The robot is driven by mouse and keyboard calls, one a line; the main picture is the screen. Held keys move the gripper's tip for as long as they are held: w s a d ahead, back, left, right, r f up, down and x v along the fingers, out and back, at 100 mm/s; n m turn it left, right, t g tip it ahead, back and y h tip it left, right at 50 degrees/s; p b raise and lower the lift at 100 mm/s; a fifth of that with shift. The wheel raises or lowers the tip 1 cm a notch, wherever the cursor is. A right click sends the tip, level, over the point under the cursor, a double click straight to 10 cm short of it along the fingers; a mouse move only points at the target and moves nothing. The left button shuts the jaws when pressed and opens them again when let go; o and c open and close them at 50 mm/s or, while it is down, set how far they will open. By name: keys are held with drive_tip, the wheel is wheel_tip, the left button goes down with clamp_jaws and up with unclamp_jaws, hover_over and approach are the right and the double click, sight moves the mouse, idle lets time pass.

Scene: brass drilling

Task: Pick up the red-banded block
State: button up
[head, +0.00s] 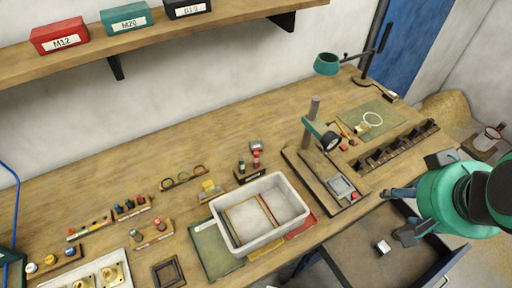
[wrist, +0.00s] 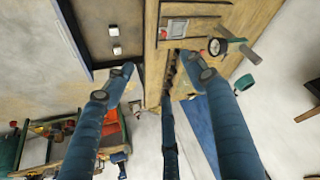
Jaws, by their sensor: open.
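My gripper (head: 394,214) is open and empty at the right of the head view, above the open drawer (head: 350,262) at the bench front. Its spread blue fingers also show in the wrist view (wrist: 160,85). One small pale block (head: 383,246) lies in the drawer in the head view, below and apart from the fingers. The wrist view shows two small pale blocks in the drawer, an upper one (wrist: 113,30) and a lower one (wrist: 117,50), left of the fingers. I cannot make out a red band on any of them.
The wooden bench (head: 130,165) runs behind the drawer. A white bin (head: 228,237) stands near its front edge. A drill stand (head: 313,120) and a row of dark slotted holders (head: 400,145) stand close to my arm. The drawer floor is mostly clear.

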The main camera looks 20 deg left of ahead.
drive_tip(key=shift+o, duration=0.2)
drive_tip(key=shift+w, duration=0.1)
idle(0.4)
drive_tip(key=w+a+r+n+g+p, duration=0.1)
drive_tip(key=w+a, duration=0.2)
drive_tip(key=w, duration=0.3)
drive_tip(key=w+a+r+n+p, duration=0.1)
drive_tip(key=w+a+r, duration=0.15)
drive_tip(key=w, duration=0.35)
drive_tip(key=n+g+p, duration=0.4)
drive_tip(key=g, duration=0.1)
hover_over(255, 144)
wheel_tip(255, 144, down, 26)
drive_tip(key=shift+s+r, duration=0.1)
drive_tip(key=shift+f+b, duration=0.45)
drive_tip(key=shift+f, duration=3.8)
